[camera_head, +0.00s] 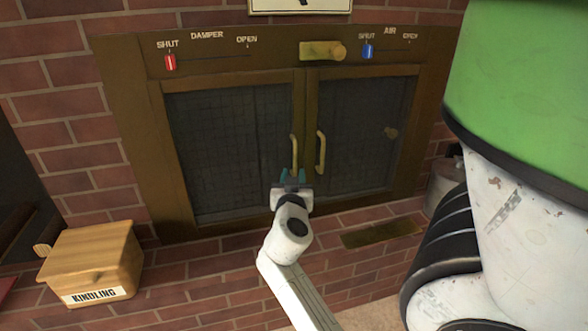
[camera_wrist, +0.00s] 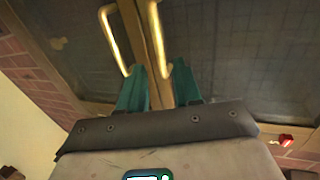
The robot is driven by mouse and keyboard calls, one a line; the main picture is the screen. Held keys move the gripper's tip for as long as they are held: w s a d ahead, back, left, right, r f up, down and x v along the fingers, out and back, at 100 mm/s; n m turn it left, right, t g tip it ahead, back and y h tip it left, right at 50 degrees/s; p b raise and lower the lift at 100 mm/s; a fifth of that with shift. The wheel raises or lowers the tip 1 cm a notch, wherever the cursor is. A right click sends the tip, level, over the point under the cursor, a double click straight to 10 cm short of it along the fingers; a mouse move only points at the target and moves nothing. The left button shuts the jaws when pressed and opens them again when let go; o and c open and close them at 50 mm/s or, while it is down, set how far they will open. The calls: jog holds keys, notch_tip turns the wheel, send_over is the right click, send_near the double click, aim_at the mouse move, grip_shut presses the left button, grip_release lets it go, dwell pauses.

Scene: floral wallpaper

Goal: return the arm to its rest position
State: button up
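My gripper (camera_head: 291,175) is at the lower end of the left door's brass handle (camera_head: 294,153), in front of a two-door metal cabinet set in a brick wall. In the wrist view its two teal fingers (camera_wrist: 158,75) stand apart with nothing held between them. I cannot tell whether a finger touches a handle. My white arm reaches up from the bottom of the head view. Both mesh doors (camera_head: 228,150) (camera_head: 355,135) look shut.
Above the doors are a red damper slider (camera_head: 170,62) at SHUT, a brass latch (camera_head: 322,50) and a blue air slider (camera_head: 367,52) near SHUT. A wooden KINDLING box (camera_head: 95,258) stands at the lower left. A metal bucket (camera_head: 443,185) is at the right, partly hidden by my body.

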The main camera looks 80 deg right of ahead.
jog(key=shift+a, duration=0.5)
jog(key=w+a+f+n+t+y, duration=0.1)
jog(key=w+a+f+n+y, duration=0.3)
jog(key=a+f, duration=0.45)
jog(key=w+a+f+n+t+y, duration=0.1)
jog(key=a+f+n+y, duration=0.3)
jog(key=a+f+y, duration=0.35)
jog(key=s+a+f+n+g+y, duration=0.1)
jog(key=s+a+f+n+y, duration=0.2)
jog(key=a, duration=0.7)
jog(key=a+f+n+g+y, duration=0.1)
jog(key=a+f+n+y, duration=0.3)
jog(key=a, duration=0.5)
notch_tip(320, 180, up, 32)
jog(key=s+a+n+p, duration=0.1)
jog(key=a+p, duration=0.1)
jog(key=p, duration=3)
jog(key=shift+n+g+h+p, duration=0.3)
jog(key=shift+h, duration=0.05)
